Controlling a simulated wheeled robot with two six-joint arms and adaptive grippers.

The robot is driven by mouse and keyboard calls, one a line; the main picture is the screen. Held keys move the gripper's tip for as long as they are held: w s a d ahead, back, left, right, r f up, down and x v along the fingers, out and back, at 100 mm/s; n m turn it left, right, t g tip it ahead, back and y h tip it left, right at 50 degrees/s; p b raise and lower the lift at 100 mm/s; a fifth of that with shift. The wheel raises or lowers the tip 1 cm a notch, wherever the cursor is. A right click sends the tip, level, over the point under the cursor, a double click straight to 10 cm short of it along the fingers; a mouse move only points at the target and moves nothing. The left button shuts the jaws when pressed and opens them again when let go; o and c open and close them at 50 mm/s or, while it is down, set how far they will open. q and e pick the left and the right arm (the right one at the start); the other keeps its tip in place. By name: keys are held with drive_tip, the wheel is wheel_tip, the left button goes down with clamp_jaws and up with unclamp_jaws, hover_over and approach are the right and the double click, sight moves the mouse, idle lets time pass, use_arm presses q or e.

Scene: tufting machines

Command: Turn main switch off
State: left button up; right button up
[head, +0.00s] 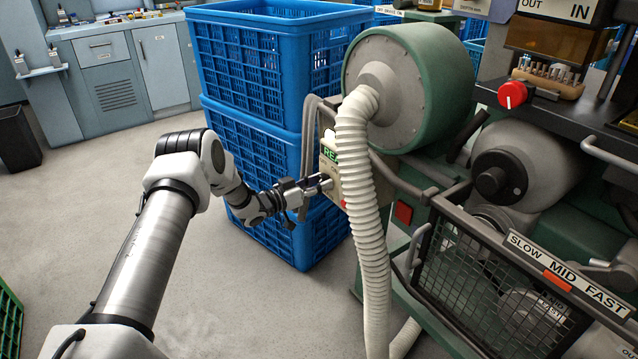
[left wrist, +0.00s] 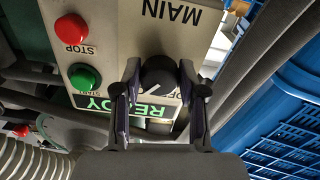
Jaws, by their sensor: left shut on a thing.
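The main switch (left wrist: 158,76) is a dark round knob with a pale pointer line, on a beige control box (left wrist: 115,45) labelled MAIN. The box shows upside down in the left wrist view. My left gripper (left wrist: 158,88) has its two fingers on either side of the knob and is shut on it. In the head view my left gripper (head: 322,184) reaches the box (head: 330,160), which is partly hidden behind a pale ribbed hose. The knob itself is hard to make out there. The pointer's exact setting is partly hidden by the fingers. My right gripper is not in view.
A red STOP button (left wrist: 71,28) and a green START button (left wrist: 83,76) sit beside the knob. The ribbed hose (head: 362,220) hangs close to my left gripper. Stacked blue crates (head: 265,150) stand behind my left arm. Open floor (head: 230,310) lies in front.

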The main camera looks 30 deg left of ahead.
use_arm(q)
drive_tip(key=n, duration=0.8)
drive_tip(key=shift+r, duration=0.1)
drive_tip(key=n, duration=0.4)
drive_tip(key=shift+r+n, duration=0.1)
drive_tip(key=shift+n, duration=2)
drive_tip(key=o, duration=1.1)
drive_tip(key=shift+d, duration=0.1)
drive_tip(key=v, duration=1.2)
